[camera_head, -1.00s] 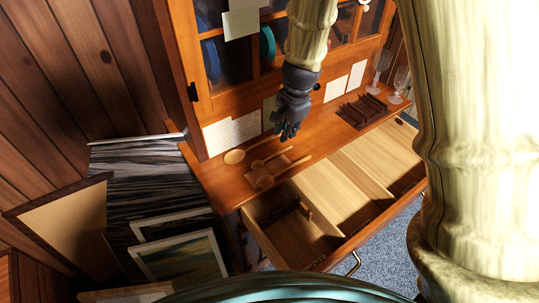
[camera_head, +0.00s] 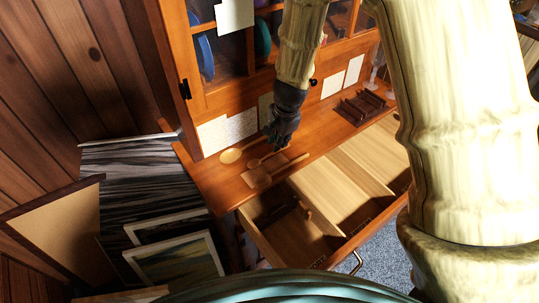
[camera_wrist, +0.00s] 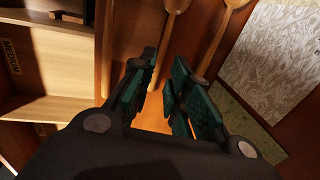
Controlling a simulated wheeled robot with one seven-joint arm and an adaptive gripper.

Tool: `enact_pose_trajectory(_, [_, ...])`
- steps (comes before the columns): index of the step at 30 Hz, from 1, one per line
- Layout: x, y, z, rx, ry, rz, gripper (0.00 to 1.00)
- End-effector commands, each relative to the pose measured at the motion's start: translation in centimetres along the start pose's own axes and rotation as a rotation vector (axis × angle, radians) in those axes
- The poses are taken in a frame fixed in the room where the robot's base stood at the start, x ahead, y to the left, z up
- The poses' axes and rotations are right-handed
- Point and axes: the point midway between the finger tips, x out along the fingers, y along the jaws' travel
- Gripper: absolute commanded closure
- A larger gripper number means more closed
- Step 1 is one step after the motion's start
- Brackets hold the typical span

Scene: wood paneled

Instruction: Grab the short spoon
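Three wooden spoons lie on the wooden counter in the head view: a back-left spoon (camera_head: 230,156), a middle spoon (camera_head: 253,163) and a front spoon (camera_head: 264,182). The middle one looks shortest, but their handles are partly hidden by my gripper. My gripper (camera_head: 276,141) is over the handle ends, fingers pointing down. In the wrist view my gripper (camera_wrist: 160,88) is open with nothing held. One spoon handle (camera_wrist: 166,42) runs down toward the gap between the fingers; another handle (camera_wrist: 214,45) passes to the right. I cannot tell whether the fingers touch the counter.
Open drawers (camera_head: 335,185) stick out below the counter front. A dark rack (camera_head: 362,106) stands at the right on the counter. A cabinet with glass doors and pinned papers (camera_head: 240,127) rises behind. Framed pictures (camera_head: 178,260) lean at the lower left.

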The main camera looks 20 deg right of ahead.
Motion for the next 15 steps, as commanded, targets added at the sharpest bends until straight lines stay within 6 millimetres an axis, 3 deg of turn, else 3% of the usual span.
enact_pose_trajectory(15, [4.6,0.1,-0.1,0.001,-0.001,0.001,0.82])
